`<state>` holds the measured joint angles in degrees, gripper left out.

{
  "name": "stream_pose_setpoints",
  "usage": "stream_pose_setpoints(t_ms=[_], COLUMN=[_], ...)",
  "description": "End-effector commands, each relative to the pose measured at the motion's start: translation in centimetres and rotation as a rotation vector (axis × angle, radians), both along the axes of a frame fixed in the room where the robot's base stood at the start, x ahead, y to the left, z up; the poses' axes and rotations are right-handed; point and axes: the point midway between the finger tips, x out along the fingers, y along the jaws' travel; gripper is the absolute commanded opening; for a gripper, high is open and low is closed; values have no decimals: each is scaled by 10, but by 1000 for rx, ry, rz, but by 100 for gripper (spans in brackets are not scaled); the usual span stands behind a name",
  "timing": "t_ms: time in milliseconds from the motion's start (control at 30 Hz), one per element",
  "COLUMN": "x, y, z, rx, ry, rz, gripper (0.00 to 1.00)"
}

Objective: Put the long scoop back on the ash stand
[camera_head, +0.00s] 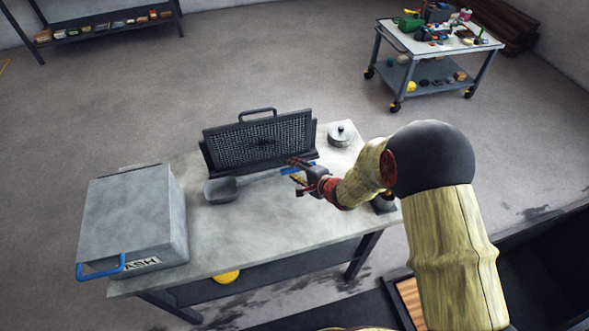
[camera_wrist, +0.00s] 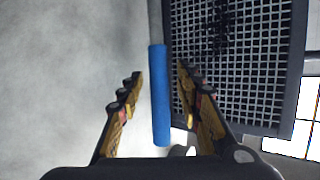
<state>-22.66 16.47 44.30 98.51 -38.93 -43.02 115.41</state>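The long scoop has a dark grey bowl (camera_head: 221,190) lying on the grey table at the foot of the mesh screen. Its shaft runs right to a blue grip (camera_head: 290,170), which also shows in the wrist view (camera_wrist: 159,110). My gripper (camera_head: 295,175) is at the grip end. In the wrist view my gripper (camera_wrist: 160,82) is open, with the blue grip between its fingers and a gap on each side. I cannot tell which thing is the ash stand; a grey box (camera_head: 130,215) labelled ASH with a blue handle stands at the table's left.
A framed mesh screen (camera_head: 260,138) stands upright just behind the scoop. A lidded round tin (camera_head: 341,133) is at the table's back right. The tabletop (camera_head: 250,235) is clear in front. A loaded trolley (camera_head: 440,50) and a low shelf (camera_head: 105,25) stand farther back.

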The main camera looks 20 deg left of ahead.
Motion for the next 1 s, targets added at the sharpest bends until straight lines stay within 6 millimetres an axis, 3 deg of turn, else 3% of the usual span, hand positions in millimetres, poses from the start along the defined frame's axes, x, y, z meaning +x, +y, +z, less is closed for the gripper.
stream_pose_setpoints(t_ms=[267, 700, 1000], x=[-3, -48, -63], y=[-5, -63, -82], z=[8, 51, 62], rx=[0, 0, 0], ry=[0, 1, 0], rz=[-1, -3, 0], gripper=[35, 35, 35])
